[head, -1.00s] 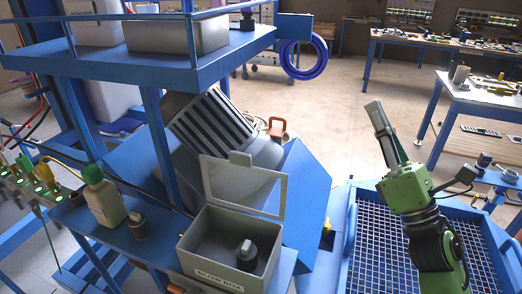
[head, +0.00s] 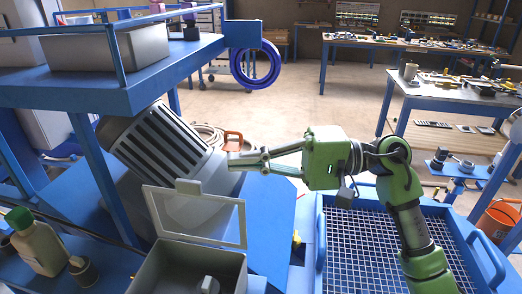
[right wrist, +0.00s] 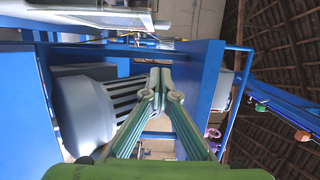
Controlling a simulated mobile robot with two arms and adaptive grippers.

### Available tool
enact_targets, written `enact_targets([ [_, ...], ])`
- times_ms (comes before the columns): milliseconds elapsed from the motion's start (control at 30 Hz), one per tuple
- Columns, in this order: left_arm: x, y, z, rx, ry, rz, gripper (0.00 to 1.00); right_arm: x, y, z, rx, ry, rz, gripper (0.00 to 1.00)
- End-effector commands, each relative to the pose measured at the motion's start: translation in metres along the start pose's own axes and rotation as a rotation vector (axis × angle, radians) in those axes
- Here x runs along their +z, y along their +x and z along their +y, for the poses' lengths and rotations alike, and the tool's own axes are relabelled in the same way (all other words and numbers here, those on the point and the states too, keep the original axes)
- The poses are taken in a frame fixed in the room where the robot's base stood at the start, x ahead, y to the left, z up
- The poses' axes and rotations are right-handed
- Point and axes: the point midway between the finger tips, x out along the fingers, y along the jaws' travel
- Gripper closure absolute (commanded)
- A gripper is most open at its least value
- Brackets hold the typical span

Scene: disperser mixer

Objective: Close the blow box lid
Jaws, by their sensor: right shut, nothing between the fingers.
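The blow box (head: 190,268) is a grey open-topped box at the bottom of the head view, cut off by the lower edge. Its lid (head: 197,216), a clear panel in a pale frame with a tab on top, stands up open at the box's back edge. A dark-capped object lies partly visible inside the box. My right gripper (head: 235,160) is shut and empty, pointing left, above and behind the lid's upper right corner, apart from it. Its closed fingers also show in the right wrist view (right wrist: 160,80). My left gripper is not in view.
A ribbed grey motor (head: 160,145) stands behind the lid, close to my right fingertips. A green-capped bottle (head: 38,240) is at the left. A blue shelf (head: 130,72) overhangs the upper left. A blue-framed mesh tray (head: 380,250) lies right of the box.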

Motion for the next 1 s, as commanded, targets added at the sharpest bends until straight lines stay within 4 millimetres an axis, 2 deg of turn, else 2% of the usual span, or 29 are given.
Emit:
enact_targets([
  [33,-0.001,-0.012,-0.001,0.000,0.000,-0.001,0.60,0.001,0.013,-0.006,-0.003,0.003,-0.005,1.00],
  [200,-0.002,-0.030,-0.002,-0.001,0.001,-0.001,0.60,0.001,0.049,-0.006,-0.004,0.005,-0.004,1.00],
  [333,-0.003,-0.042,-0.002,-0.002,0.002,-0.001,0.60,0.021,0.051,-0.005,-0.002,0.005,-0.001,1.00],
  [500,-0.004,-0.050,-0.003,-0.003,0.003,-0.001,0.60,0.035,0.054,-0.002,-0.002,0.005,-0.001,1.00],
  [1000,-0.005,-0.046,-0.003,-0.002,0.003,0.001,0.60,0.040,0.055,0.001,-0.001,-0.002,0.000,1.00],
])
